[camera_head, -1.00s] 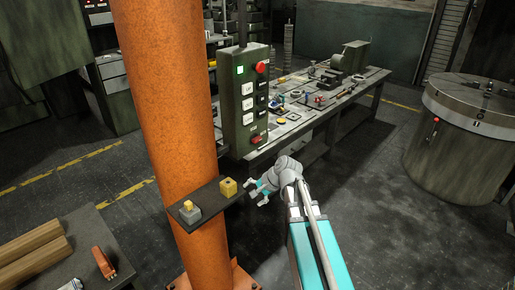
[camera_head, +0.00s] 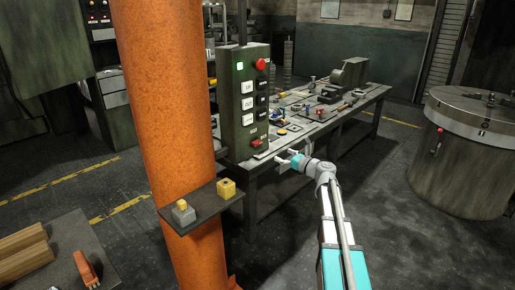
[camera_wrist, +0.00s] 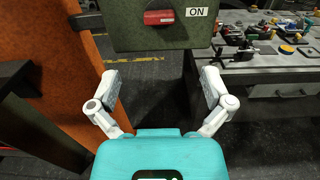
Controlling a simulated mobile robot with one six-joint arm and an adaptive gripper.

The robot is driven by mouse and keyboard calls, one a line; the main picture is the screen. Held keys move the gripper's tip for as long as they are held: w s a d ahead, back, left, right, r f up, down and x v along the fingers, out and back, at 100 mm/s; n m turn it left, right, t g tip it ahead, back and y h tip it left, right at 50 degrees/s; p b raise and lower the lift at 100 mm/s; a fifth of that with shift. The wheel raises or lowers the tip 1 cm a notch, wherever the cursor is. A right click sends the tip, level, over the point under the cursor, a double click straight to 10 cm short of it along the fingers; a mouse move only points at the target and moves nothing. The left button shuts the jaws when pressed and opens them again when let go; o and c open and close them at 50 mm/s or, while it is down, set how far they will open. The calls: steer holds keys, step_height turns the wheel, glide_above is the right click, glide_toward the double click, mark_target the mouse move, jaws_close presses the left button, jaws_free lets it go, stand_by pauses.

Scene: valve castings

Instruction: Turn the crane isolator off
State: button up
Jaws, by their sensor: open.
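A green control box (camera_head: 246,100) hangs beside the orange column. The red isolator handle (camera_head: 255,143) is low on its front face. In the wrist view the red handle (camera_wrist: 158,17) lies horizontal at the top, on a dark round base, with an "ON" label (camera_wrist: 197,12) to its right. My gripper (camera_head: 288,161) is in front of the box, lower and to the right of the handle in the head view. In the wrist view my gripper (camera_wrist: 160,80) is open and empty, its fingers spread below the handle and apart from it.
The box also carries a red round button (camera_head: 261,64), a lit green lamp (camera_head: 240,66) and several labelled push buttons. The orange column (camera_head: 165,90) bears a small shelf (camera_head: 232,200) with yellow-topped parts. A cluttered workbench (camera_head: 370,95) stands behind my gripper.

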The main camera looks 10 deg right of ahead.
mark_target(259, 144)
steer(key=shift+w, duration=0.1)
stand_by(0.3)
steer(key=x, duration=1.3)
steer(key=shift+w+a+r, duration=0.1)
steer(key=shift+w+a, duration=0.15)
steer(key=c, duration=1.1)
